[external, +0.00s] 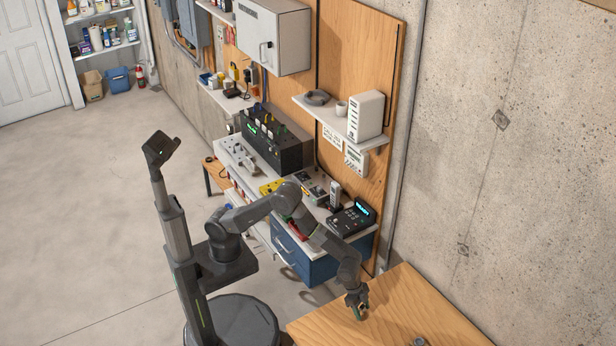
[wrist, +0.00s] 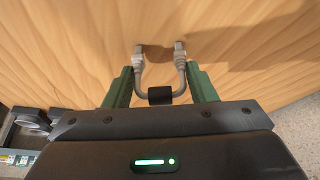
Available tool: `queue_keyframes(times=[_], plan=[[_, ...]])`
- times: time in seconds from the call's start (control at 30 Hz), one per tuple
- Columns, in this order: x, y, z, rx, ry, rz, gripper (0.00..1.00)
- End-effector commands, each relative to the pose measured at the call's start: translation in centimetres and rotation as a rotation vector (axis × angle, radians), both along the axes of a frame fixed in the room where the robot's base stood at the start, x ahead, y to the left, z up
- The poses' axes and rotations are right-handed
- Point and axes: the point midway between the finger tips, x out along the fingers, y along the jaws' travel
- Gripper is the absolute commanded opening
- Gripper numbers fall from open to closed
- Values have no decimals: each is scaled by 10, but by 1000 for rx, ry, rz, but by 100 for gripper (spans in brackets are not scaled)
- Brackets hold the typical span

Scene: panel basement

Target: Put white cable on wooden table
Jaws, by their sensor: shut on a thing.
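The white cable (wrist: 143,80) shows in the wrist view as a short light-grey U-shaped loop with a plug at each end and a dark band at its middle. My gripper (wrist: 161,88) has its green fingers on either side of the loop and is shut on it. The plugs point away from the gripper, over the wooden table (wrist: 90,40). Whether the cable touches the wood is hard to tell. In the external view my gripper (external: 358,304) is low over the left part of the wooden table (external: 420,300); the cable is too small to make out there.
A small grey object (external: 419,341) lies at the front of the table. A concrete wall (external: 520,150) is at the right. Most of the tabletop is bare.

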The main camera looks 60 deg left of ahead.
Motion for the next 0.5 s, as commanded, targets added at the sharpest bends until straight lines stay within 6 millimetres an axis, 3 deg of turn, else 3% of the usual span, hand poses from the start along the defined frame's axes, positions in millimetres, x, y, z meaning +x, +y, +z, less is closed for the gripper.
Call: queue_keyframes(times=[0.33, 0.37, 0.43, 0.5], plan=[[0, 0, -5, -2, -1, 0, 30], [0, 0, -3, -2, -1, 0, 57], [0, 0, -3, -2, -1, 0, 71], [0, 0, -3, -1, 0, 0, 73]])
